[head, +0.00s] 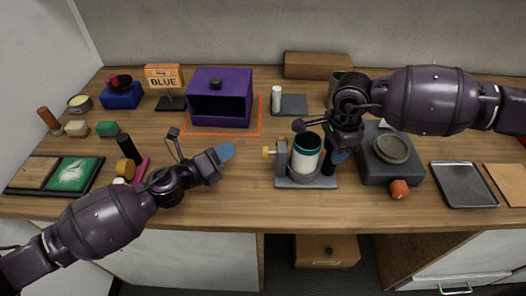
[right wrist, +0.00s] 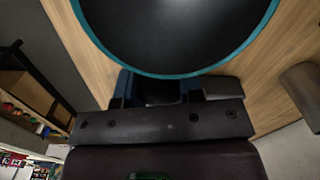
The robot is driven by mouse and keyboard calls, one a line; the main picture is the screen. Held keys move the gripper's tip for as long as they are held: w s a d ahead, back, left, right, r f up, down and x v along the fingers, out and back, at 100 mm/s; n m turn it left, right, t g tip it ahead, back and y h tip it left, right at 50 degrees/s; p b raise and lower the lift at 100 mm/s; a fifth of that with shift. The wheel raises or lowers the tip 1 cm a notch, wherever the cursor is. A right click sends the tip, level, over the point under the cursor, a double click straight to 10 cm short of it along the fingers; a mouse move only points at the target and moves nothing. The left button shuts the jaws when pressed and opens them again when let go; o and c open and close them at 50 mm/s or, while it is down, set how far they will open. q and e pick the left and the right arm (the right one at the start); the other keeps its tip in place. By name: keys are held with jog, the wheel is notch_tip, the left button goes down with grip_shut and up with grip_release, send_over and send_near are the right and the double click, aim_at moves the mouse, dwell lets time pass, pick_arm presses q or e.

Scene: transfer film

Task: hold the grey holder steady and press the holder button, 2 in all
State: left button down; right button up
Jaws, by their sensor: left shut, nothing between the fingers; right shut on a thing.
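The grey holder (head: 306,182) stands on the table right of centre. A white cup with a teal rim (head: 304,158) stands upright in it; its dark inside fills the top of the right wrist view (right wrist: 180,30). The yellow holder button (head: 267,152) sticks out to the left from the holder's side block. My left gripper (head: 226,151) is shut and empty, its blue tips left of the button, with a gap between. My right gripper (head: 338,157) is at the holder's right side, shut on what seems its dark upright grip; the fingers partly hide this contact.
A dark block with a round dish (head: 391,149) stands close right of the holder, with an orange knob in front. A grey tray (head: 464,184) lies further right. A purple box (head: 221,97) stands behind on an orange outline. The table in front of the holder is clear.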

jog(key=o, duration=1.1)
jog(key=shift+c, duration=0.2)
jog(key=shift+r, duration=0.1)
